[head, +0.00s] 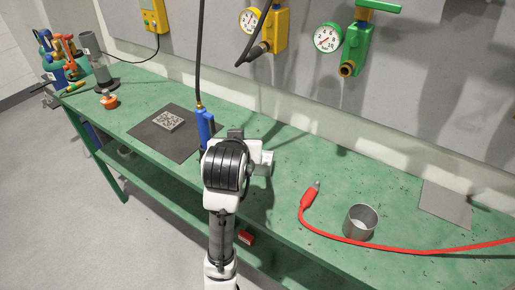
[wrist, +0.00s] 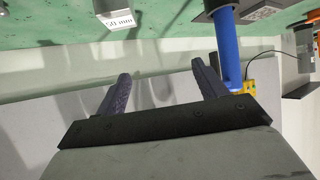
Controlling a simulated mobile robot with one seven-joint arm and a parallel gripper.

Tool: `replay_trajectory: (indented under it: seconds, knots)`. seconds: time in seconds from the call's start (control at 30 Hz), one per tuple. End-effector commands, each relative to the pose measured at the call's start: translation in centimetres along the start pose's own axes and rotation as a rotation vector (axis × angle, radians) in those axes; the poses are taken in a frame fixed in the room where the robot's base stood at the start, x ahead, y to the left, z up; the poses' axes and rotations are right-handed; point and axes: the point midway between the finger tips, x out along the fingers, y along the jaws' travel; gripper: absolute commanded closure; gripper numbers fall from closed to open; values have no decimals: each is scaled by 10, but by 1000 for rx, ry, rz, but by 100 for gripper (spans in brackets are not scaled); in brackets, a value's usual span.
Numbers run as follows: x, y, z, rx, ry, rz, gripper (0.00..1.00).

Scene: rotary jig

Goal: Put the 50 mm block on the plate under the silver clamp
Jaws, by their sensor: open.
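A grey metallic block marked "50 mm" (wrist: 115,14) lies on the green bench at the top of the wrist view. My gripper (wrist: 161,70) is open, with its two dark fingers wide apart and nothing between them. The block is beyond the fingertips, apart from them, up and to the left in that view. In the head view my arm hides the gripper, and I do not see the block. A cluster of coloured parts (head: 65,58) stands at the far left bench end. I cannot make out a silver clamp or its plate there.
A blue handle (head: 205,128) on a hose stands beside a dark mat (head: 150,137) with a patterned tile (head: 167,121). A grey cylinder stand (head: 96,62), orange item (head: 108,101), metal cup (head: 360,222), red hose (head: 400,248) and grey sheet (head: 445,203) occupy the bench.

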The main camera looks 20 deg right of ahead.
Motion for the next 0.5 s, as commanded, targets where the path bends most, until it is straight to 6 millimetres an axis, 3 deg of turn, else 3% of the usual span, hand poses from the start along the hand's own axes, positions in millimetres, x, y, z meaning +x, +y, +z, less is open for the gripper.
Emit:
replay_trajectory:
  seconds: [0.03,0.1,0.2,0.5]
  knots:
    - [-3,20,7,29,-74,34,29]
    - [-4,37,21,59,-150,64,29]
    - [-4,50,34,85,-211,85,29]
    - [29,55,50,94,-227,90,29]
